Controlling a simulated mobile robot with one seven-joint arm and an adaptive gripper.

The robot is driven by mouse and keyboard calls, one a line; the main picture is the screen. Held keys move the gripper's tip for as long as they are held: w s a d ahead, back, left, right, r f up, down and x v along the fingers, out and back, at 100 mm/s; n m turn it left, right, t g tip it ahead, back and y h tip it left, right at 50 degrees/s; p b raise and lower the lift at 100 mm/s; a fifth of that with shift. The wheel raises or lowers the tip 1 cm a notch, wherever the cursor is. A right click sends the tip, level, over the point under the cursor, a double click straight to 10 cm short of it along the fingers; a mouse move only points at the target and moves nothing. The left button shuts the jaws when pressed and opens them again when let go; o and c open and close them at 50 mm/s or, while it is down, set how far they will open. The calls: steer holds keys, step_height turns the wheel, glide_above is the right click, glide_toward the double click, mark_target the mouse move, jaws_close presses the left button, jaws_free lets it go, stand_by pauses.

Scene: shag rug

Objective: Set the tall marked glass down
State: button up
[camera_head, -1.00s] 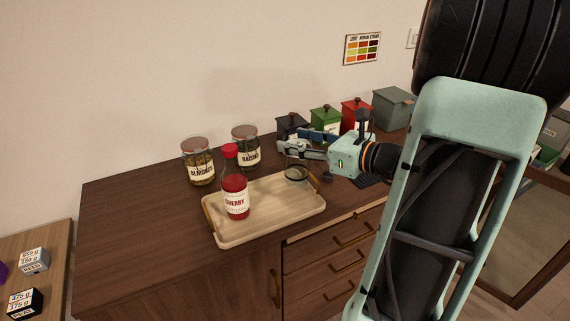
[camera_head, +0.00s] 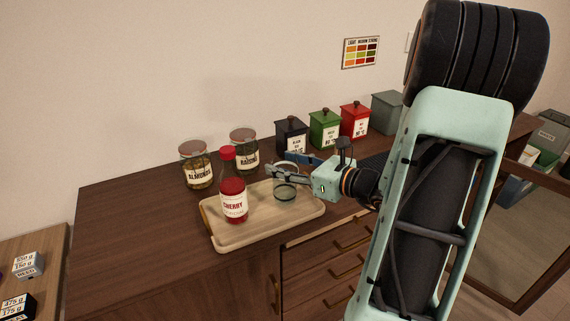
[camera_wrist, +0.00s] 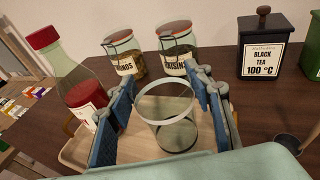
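The clear tall glass (camera_head: 285,191) is upright over the right part of the wooden tray (camera_head: 232,242). In the wrist view the glass (camera_wrist: 167,125) stands between the two blue-padded fingers, which meet its sides near the rim. My gripper (camera_head: 290,169) reaches in from the right and is shut on the glass. I cannot tell whether the base of the glass touches the tray. No mark on the glass can be made out.
The almonds jar (camera_head: 196,166) and raisins jar (camera_head: 244,150) stand behind the tray. Black (camera_head: 291,136), green (camera_head: 324,130) and red (camera_head: 355,119) canisters stand at the back right. The cabinet top left of the tray is clear.

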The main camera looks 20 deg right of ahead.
steer(key=o, duration=0.4)
steer(key=shift+o, duration=0.2)
steer(key=shift+r, duration=0.2)
steer(key=v, duration=1.2)
steer(key=shift+p, duration=0.45)
